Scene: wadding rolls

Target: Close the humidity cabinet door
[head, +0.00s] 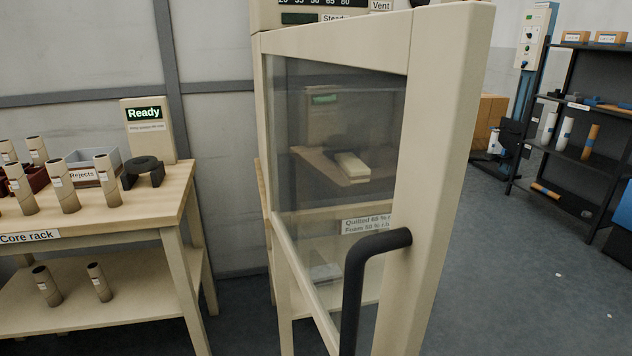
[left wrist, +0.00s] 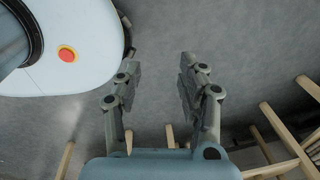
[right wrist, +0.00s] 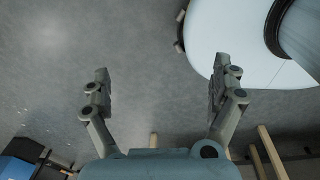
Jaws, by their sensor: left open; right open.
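The humidity cabinet door (head: 440,170) stands swung open toward me in the head view. It has a cream frame and a glass pane (head: 335,150). A black bar handle (head: 355,290) is on the door's near face. The cabinet body (head: 285,16) is behind it, with a display panel at its top. My left gripper (left wrist: 158,80) is open and empty in the left wrist view, above grey floor. My right gripper (right wrist: 160,85) is open and empty in the right wrist view, also above floor. Neither gripper shows in the head view, and neither touches the door.
A wooden bench (head: 110,215) with several cardboard cores, a grey rejects bin (head: 95,165) and a "Ready" sign (head: 147,125) stands at left. A dark shelf (head: 570,110) with rolls stands at right. Grey floor (head: 510,270) is free right of the door.

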